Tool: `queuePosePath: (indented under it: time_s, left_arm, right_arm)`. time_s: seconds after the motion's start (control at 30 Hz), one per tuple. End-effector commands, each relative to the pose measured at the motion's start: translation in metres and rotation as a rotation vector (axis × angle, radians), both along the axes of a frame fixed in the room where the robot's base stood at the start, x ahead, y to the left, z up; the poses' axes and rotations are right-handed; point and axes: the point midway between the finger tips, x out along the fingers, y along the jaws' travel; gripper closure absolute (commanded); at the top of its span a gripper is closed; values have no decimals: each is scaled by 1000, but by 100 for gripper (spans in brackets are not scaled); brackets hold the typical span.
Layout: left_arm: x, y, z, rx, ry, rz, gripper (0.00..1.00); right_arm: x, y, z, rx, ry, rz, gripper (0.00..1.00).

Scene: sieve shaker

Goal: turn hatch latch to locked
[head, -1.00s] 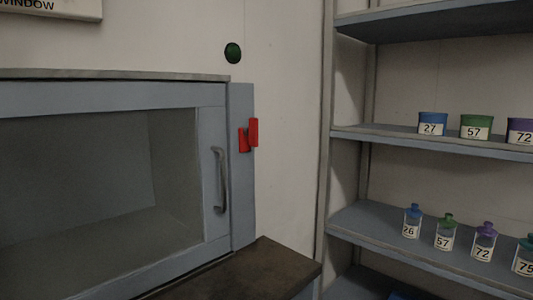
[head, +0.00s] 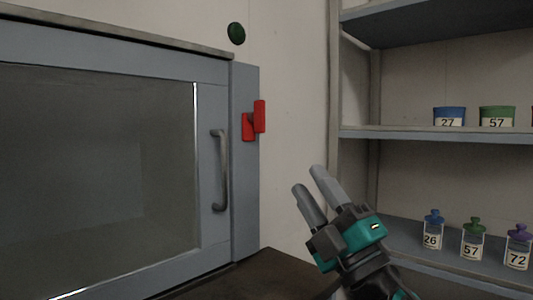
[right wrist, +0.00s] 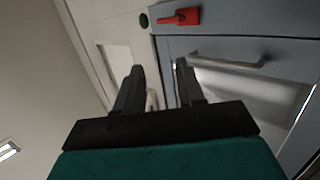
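The red hatch latch (head: 254,121) is on the grey frame at the right edge of the hatch (head: 211,100). Its handle part stands upright in the head view. It also shows near the top of the right wrist view (right wrist: 188,16). The hatch door is closed, with a vertical grey handle (head: 221,171). My right gripper (head: 309,180) is below and to the right of the latch, apart from it. Its two fingers (right wrist: 158,70) are spread with nothing between them. My left gripper is not in view.
A dark counter (head: 262,272) lies below the hatch. A dark green round button (head: 236,33) is on the wall above the latch. At right, a shelf unit (head: 430,133) holds labelled tins and bottles.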

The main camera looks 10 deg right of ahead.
Motion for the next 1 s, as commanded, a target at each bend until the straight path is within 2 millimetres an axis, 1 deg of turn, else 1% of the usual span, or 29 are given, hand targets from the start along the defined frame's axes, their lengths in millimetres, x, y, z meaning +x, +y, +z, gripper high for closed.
queuePosePath:
  time_s: [0.03, 0.1, 0.23, 0.3, 0.37, 0.4, 0.47, 0.5, 0.6, 0.7, 0.8, 0.87, 0.93, 1.0]
  left_arm:
    - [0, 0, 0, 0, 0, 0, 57]
    - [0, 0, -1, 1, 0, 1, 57]
    - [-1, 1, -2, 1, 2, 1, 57]
    - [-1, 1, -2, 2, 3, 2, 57]
    - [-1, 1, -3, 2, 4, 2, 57]
    - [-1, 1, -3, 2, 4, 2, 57]
    - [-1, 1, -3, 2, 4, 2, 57]
    - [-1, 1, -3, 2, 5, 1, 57]
    - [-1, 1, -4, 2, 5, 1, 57]
    - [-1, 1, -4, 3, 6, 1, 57]
    - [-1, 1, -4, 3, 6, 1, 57]
    - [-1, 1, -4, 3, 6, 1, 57]
    - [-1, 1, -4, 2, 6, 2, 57]
    - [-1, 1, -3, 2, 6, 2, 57]
  right_arm:
    - [-5, 12, 21, -113, -89, 7, 62]
    - [-11, 28, 41, -278, -195, 14, 62]
    - [-17, 53, 65, -597, -347, -9, 62]
    - [-15, 59, 72, -771, -401, -40, 62]
    - [-11, 60, 77, -920, -431, -79, 62]
    - [-7, 58, 80, -1018, -443, -111, 62]
    - [0, 51, 85, -1157, -444, -166, 62]
    - [5, 45, 89, -1242, -436, -206, 62]
    - [17, 22, 100, -1421, -394, -306, 62]
    - [25, -1, 110, -1545, -338, -396, 62]
    - [29, -19, 118, -1618, -288, -457, 62]
    - [31, -26, 120, -1642, -268, -478, 62]
    - [33, -28, 122, -1657, -255, -491, 62]
    - [38, -27, 122, -1661, -250, -493, 62]
